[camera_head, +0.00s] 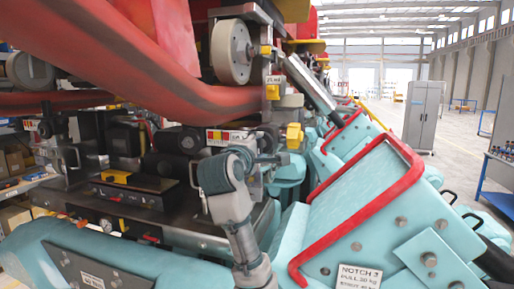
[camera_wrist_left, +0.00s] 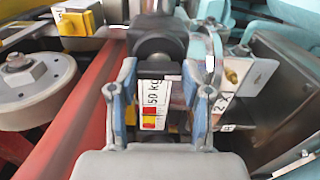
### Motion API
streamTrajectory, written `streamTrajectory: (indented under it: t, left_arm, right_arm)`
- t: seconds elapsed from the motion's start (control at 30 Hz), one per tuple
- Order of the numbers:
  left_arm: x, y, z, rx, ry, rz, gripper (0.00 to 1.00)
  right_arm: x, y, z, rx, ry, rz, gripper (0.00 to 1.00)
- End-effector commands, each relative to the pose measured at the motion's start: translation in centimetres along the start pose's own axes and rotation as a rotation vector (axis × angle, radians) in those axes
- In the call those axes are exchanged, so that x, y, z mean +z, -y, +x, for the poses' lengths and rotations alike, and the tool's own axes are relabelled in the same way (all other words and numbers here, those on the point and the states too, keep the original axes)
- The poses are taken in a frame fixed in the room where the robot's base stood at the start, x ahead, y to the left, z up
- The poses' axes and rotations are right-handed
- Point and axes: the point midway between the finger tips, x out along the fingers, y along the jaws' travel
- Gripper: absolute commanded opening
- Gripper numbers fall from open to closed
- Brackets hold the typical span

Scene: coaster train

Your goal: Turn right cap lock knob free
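My left gripper (camera_head: 268,162) reaches in among the machinery beside the coaster train in the head view, and its wrist hides most of its fingers. In the left wrist view its two blue-grey fingers (camera_wrist_left: 160,68) stand apart. A dark rounded knob-like part (camera_wrist_left: 155,45) lies between and just beyond the fingertips; I cannot tell whether they touch it. A white label marked 50 kg with red and yellow squares (camera_wrist_left: 153,108) shows between the fingers. I cannot tell for sure that the dark part is the right cap lock knob. My right gripper is not in view.
A red beam (camera_head: 110,40) and a pale wheel (camera_head: 231,52) overhang the area. A teal housing with a red rail (camera_head: 345,215) stands close on the right. A black device (camera_head: 135,188) sits on the left. The hall floor is open at the far right.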

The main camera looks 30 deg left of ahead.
Motion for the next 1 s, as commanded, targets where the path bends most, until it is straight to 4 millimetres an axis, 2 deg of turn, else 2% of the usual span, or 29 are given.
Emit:
streamTrajectory:
  t: [0.03,0.07,0.47,0.57,0.8,1.0]
  left_arm:
    - [0.0,0.3,0.2,-0.007,0.001,0.001,0.63]
    - [0.0,0.3,0.2,-0.007,0.001,0.001,0.71]
    - [0.0,-0.1,-0.8,0.004,0.000,0.001,0.71]
    - [0.0,-0.2,-2.2,0.006,0.000,0.001,0.71]
    - [0.0,0.0,-7.5,0.004,0.000,0.000,0.71]
    - [0.0,0.2,-10.6,-0.001,0.000,0.001,0.71]
  right_arm:
    - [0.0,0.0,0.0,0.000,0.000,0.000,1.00]
    - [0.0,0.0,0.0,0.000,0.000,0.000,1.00]
    - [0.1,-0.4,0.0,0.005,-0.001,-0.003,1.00]
    - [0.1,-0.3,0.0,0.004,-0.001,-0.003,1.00]
    - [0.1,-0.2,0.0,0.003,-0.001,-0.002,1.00]
    - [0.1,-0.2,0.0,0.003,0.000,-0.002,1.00]
